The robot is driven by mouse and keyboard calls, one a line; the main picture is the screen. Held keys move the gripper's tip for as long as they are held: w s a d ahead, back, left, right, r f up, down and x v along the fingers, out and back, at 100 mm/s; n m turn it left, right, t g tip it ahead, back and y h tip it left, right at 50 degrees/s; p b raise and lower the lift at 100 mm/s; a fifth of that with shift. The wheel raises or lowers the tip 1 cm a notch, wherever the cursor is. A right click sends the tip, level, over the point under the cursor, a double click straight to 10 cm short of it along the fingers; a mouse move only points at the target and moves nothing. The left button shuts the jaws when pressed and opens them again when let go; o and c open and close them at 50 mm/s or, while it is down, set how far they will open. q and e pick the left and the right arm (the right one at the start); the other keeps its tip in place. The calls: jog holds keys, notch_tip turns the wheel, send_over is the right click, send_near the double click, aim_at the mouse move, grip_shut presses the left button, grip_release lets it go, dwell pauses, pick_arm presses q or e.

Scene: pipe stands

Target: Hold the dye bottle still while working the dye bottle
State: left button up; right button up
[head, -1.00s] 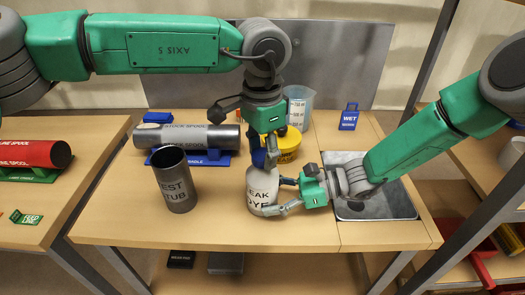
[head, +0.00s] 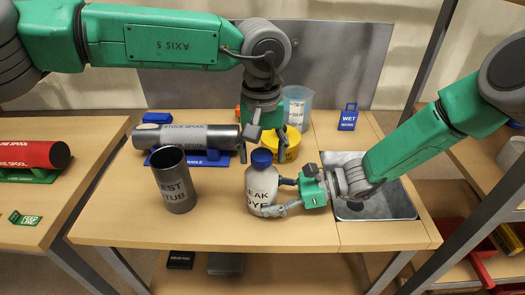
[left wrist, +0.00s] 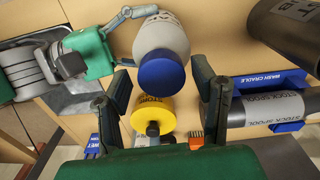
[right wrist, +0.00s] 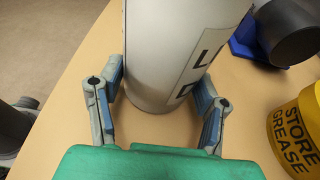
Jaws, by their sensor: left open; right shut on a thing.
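My right gripper (head: 273,196) is shut on the bottle's body from the right. In the right wrist view its fingers flank the white bottle (right wrist: 165,60) low down. My left gripper (head: 264,147) points down just above and behind the cap, open and empty. In the left wrist view the cap (left wrist: 164,75) lies between its spread fingers, with no finger seen touching it.
A grey test tub (head: 175,182) stands left of the bottle. A stock spool (head: 185,137) lies on a blue cradle behind it. A yellow grease tub (head: 287,146) and a clear beaker (head: 297,108) stand behind the bottle. A metal sink (head: 375,203) is at right.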

pick_arm(q)
jog(key=n, duration=0.6)
